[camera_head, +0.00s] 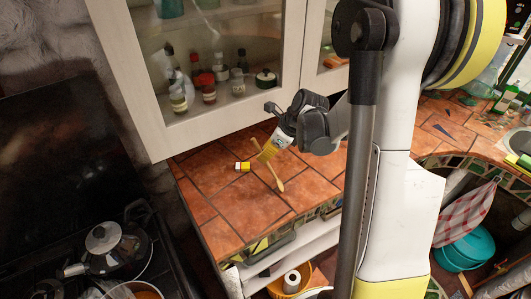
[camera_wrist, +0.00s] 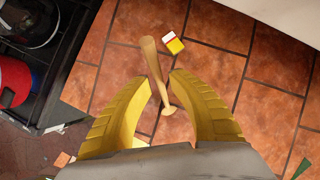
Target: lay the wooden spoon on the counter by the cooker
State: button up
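The wooden spoon (camera_wrist: 156,72) runs between the two yellow fingers of my gripper (camera_wrist: 160,82) in the wrist view. A gap shows on both sides of it, so the fingers are open and not closed on it. In the head view the spoon (camera_head: 275,177) shows over the tiled counter (camera_head: 225,208), just below my gripper (camera_head: 266,154); part of it is hidden by the fingers. Whether its whole length touches the tiles is hard to tell. The cooker (camera_head: 75,245) is at the lower left, and its dark edge also shows in the wrist view (camera_wrist: 62,85).
A small yellow and white box (camera_head: 242,166) lies on the tiles close to the spoon; it also shows in the wrist view (camera_wrist: 173,44). A glass-fronted cabinet (camera_head: 180,128) hangs above the counter. A kettle (camera_head: 112,245) stands on the cooker.

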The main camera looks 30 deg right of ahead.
jog(key=shift+r, duration=0.15)
jog(key=shift+s+d+r+p, duration=0.1)
jog(key=shift+r+p, duration=0.2)
jog(key=p+v, duration=0.2)
jog(key=v, duration=0.9)
jog(key=s+a+r+n+h, duration=0.1)
jog(key=s+a+n, duration=0.3)
jog(key=n, duration=0.5)
jog(key=s+a+r+n+t+h, duration=0.1)
jog(key=s+a+r+n, duration=0.2)
jog(key=n, duration=0.7)
jog(key=s+a+r+n+t+h, duration=0.1)
jog(key=s+a+r+n, duration=0.2)
jog(key=s+a+n, duration=0.3)
jog(key=a+n, duration=0.3)
jog(key=a, duration=0.1)
jog(key=shift+s+n, duration=0.3)
jog(key=shift+n, duration=0.1)
jog(key=shift+a, duration=0.1)
